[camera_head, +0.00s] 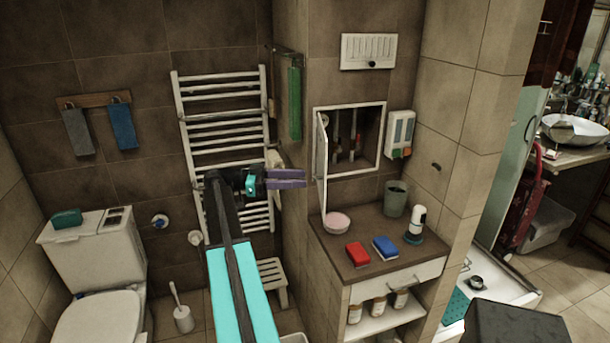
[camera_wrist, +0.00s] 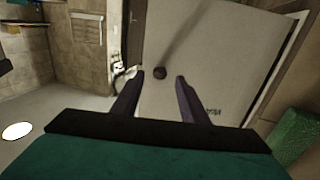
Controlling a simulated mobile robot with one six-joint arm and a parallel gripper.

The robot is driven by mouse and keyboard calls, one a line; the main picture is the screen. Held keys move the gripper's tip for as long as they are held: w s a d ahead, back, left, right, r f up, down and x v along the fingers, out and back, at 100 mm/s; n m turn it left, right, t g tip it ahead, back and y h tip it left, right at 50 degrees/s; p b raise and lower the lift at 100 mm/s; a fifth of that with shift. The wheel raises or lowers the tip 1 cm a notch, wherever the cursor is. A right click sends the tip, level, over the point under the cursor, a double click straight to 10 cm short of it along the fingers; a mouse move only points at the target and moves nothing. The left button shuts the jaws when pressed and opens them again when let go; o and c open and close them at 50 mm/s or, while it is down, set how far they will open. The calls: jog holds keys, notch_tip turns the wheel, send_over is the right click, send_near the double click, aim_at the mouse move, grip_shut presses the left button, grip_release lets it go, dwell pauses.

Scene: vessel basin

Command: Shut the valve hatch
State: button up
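The valve hatch is a square wall opening with a pale frame (camera_head: 383,135). Its door (camera_head: 321,165) stands swung open on the left side, nearly edge-on in the head view. Pipes or valves (camera_head: 355,145) show inside the recess. Contact cannot be told.
Below the hatch, a cabinet top (camera_head: 365,218) holds a pink bowl (camera_head: 336,221), red (camera_head: 358,254) and blue (camera_head: 385,248) items, and a cup (camera_head: 395,198). A soap dispenser (camera_head: 399,134) hangs right of the hatch. A green towel (camera_head: 295,104) hangs left. A towel radiator (camera_head: 225,130) stands behind my arm.

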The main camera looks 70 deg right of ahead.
jog(key=shift+p+x, duration=0.5)
jog(key=shift+x, duration=1.15)
grip_shut()
